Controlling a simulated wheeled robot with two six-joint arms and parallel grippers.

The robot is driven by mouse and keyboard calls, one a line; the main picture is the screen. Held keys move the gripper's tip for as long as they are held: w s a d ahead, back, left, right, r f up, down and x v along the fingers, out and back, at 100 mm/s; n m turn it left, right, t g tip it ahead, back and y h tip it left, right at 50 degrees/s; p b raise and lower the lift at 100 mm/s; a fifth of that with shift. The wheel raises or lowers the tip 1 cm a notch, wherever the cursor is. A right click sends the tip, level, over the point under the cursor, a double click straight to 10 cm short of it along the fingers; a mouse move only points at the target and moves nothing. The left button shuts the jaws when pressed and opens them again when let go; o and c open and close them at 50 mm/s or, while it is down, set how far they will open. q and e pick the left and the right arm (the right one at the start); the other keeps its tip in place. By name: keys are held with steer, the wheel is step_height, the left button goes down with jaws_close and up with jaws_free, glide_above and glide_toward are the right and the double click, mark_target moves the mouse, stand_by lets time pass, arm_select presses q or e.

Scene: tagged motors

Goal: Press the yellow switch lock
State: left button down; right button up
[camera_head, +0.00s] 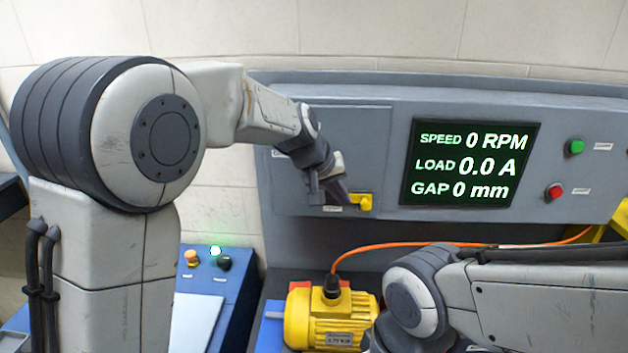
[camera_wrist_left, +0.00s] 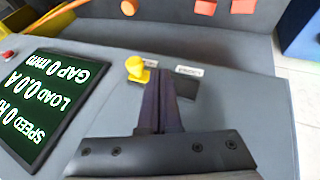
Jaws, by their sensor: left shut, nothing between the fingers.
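The yellow switch lock (camera_head: 364,202) sits low on the grey panel, left of the display. In the left wrist view the yellow switch lock (camera_wrist_left: 137,70) is a small yellow knob on a yellow base, just left of the fingertips. My left gripper (camera_head: 341,198) is shut and empty, close beside the lock at the panel. In its wrist view the gripper (camera_wrist_left: 161,88) shows its dark fingers together, with no clear contact with the lock. My right arm enters at the lower right; its gripper is not visible.
The display (camera_head: 470,163) reads 0 RPM, 0.0 A and 0 mm. A green button (camera_head: 575,146) and a red button (camera_head: 554,191) are at its right. A yellow motor (camera_head: 330,318) with an orange cable stands below. A blue console (camera_head: 235,290) stands at lower left.

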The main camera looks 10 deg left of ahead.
arm_select(q)
steer(key=a+b+v, duration=0.1)
steer(key=b+v, duration=0.1)
steer(key=v, duration=0.8)
steer(key=shift+s+b, duration=0.15)
steer(key=shift+b, duration=0.2)
steer(key=shift+a, duration=0.1)
steer(key=s+d+f+m+g+y+b, duration=0.1)
steer(key=s+d+f+m+g+b, duration=0.3)
steer(key=s+f, duration=1.15)
steer(key=s+a+f+m+y, duration=0.1)
steer(key=s+f+m, duration=0.1)
steer(key=s+f, duration=0.2)
steer(key=s+a+f+m+g+y, duration=0.1)
steer(key=s+f, duration=0.3)
steer(key=s, duration=0.7)
steer(key=shift+a+f+m, duration=0.35)
steer(key=shift+f+m, duration=0.05)
steer(key=shift+m, duration=0.3)
steer(key=shift+s, duration=0.1)
